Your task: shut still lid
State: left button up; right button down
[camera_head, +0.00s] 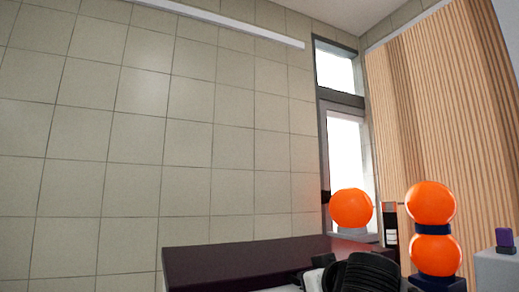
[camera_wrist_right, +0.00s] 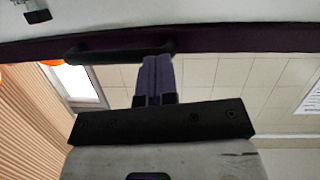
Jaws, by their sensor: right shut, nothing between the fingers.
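A dark maroon panel (camera_head: 250,262), apparently the still's lid, shows at the bottom of the head view. In the right wrist view, a dark maroon edge (camera_wrist_right: 250,40) crosses the top, with a black bar handle (camera_wrist_right: 105,54) on it. My right gripper (camera_wrist_right: 158,60) is shut and empty. Its purple fingertips are at the handle's right part; I cannot tell whether they touch it. The lid's hinge and the body beneath it are hidden. My left gripper is in neither view.
Orange spheres stand right of the panel, one alone (camera_head: 351,208) and two stacked (camera_head: 431,202). A grey block (camera_head: 497,265) with a small purple item (camera_head: 504,239) is at the far right. Behind are a tiled wall (camera_head: 150,130) and a window (camera_head: 345,150).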

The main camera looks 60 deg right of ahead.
jog(key=shift+f, duration=0.15)
jog(key=s+a+r+p, duration=0.5)
jog(key=s+a+r, duration=0.1)
jog(key=s, duration=0.3)
jog(key=shift+a+r, duration=0.35)
jog(key=shift+a, duration=0.3)
